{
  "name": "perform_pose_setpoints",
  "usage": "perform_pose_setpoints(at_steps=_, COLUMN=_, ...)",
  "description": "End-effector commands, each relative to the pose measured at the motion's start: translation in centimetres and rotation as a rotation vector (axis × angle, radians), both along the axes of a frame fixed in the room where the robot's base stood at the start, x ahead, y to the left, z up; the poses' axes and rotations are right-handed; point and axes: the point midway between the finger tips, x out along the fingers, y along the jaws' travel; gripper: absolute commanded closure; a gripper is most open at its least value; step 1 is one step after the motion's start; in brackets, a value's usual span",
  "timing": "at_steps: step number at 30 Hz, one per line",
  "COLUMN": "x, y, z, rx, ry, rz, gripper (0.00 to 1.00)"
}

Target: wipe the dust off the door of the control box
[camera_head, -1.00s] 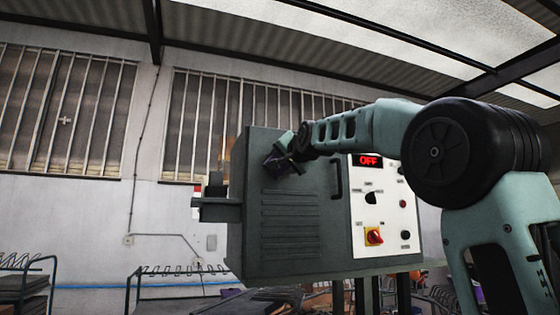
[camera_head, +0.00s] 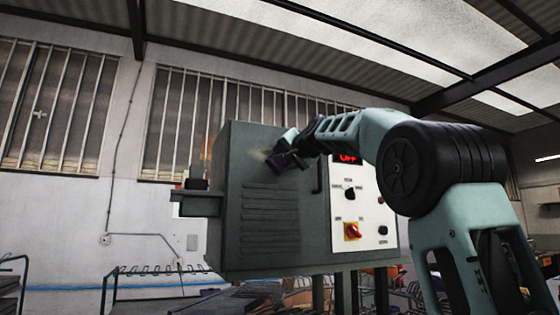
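The control box (camera_head: 228,245) is a grey-green cabinet in the middle of the view. Its door (camera_head: 290,222) has rows of louvres and a black handle (camera_head: 322,172). A faint pale, brownish dusty patch (camera_head: 262,152) shows on the upper door, just left of my gripper. My gripper (camera_head: 281,160) is at the upper part of the door, shut on a small dark purple pad (camera_head: 274,164). The pad is at or very near the door's surface; I cannot tell whether it touches. My gripper and forearm hide part of the upper door.
A white control panel (camera_head: 358,210) with a red display, knobs and a red-yellow switch (camera_head: 352,231) is right of the door, partly behind my arm. A grey bracket (camera_head: 196,203) sticks out left of the box. Racks (camera_head: 150,285) stand below left.

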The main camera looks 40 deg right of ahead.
Motion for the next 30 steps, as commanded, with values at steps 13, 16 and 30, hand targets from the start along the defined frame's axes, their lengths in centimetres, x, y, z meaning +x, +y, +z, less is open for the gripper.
perform_pose_setpoints(at_steps=13, x=0.6, y=1.8, z=0.3, rx=0.000, ry=0.001, rz=0.004, gripper=0.59)
perform_pose_setpoints(at_steps=16, x=0.9, y=2.6, z=0.3, rx=0.000, ry=0.003, rz=0.003, gripper=0.59)
perform_pose_setpoints(at_steps=30, x=1.6, y=5.1, z=0.0, rx=-0.001, ry=0.003, rz=0.006, gripper=0.59)
